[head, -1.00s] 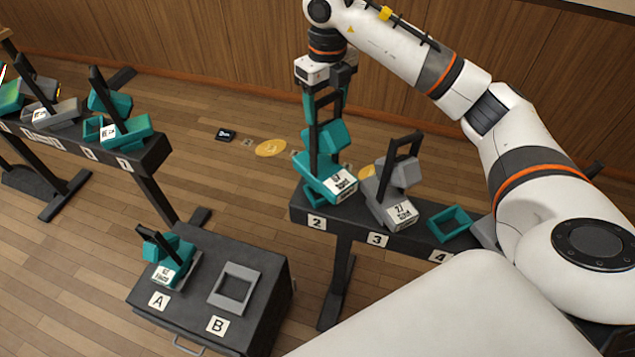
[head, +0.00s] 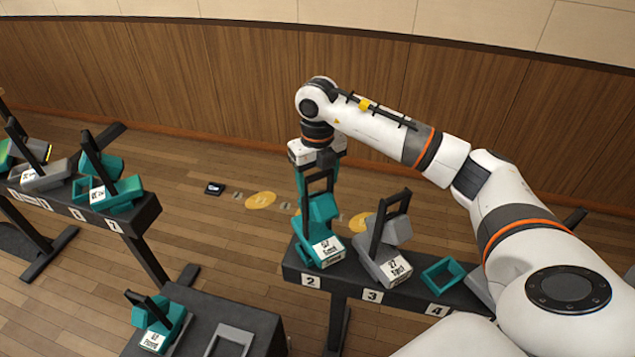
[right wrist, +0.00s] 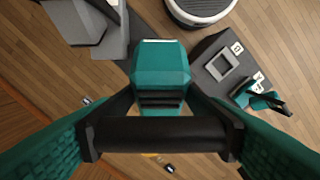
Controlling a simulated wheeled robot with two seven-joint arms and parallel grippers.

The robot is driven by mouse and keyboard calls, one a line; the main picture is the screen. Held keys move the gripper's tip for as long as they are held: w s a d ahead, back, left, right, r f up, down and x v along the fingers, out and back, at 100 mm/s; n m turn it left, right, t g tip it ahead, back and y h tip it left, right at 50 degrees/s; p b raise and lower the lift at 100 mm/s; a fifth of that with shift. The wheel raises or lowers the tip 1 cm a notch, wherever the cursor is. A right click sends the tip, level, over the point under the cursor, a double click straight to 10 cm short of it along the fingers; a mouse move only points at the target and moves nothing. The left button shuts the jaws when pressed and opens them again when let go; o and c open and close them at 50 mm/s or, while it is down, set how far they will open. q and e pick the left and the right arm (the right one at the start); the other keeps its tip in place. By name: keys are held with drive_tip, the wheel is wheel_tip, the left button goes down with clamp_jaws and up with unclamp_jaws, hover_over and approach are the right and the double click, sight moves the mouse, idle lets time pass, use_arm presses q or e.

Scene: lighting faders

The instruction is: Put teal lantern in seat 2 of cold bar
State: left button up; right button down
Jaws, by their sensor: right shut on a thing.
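The teal lantern (head: 322,252), with a black handle and a white label, stands at the position marked 2 on the dark bar (head: 415,298) in the head view. Its base looks upright and down at the bar top; I cannot tell whether it is fully seated. My right gripper (head: 317,176) is above it, shut on its handle. In the right wrist view the lantern's teal body (right wrist: 160,75) lies beyond the black handle bar, between my teal fingers (right wrist: 160,136). The seat under the lantern is hidden. My left gripper is not in view.
A grey lantern (head: 384,262) stands close by at 3. An empty teal frame (head: 442,273) is near 4. A lower dark cabinet (head: 262,325) holds another teal lantern (head: 158,325) and an empty grey frame (head: 230,340). Another bar (head: 145,212) with lanterns is at left.

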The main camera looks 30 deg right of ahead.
drive_tip(key=shift+f, duration=0.85)
drive_tip(key=shift+f, duration=0.2)
drive_tip(key=shift+c, duration=1.2)
unclamp_jaws()
drive_tip(key=shift+s, duration=0.1)
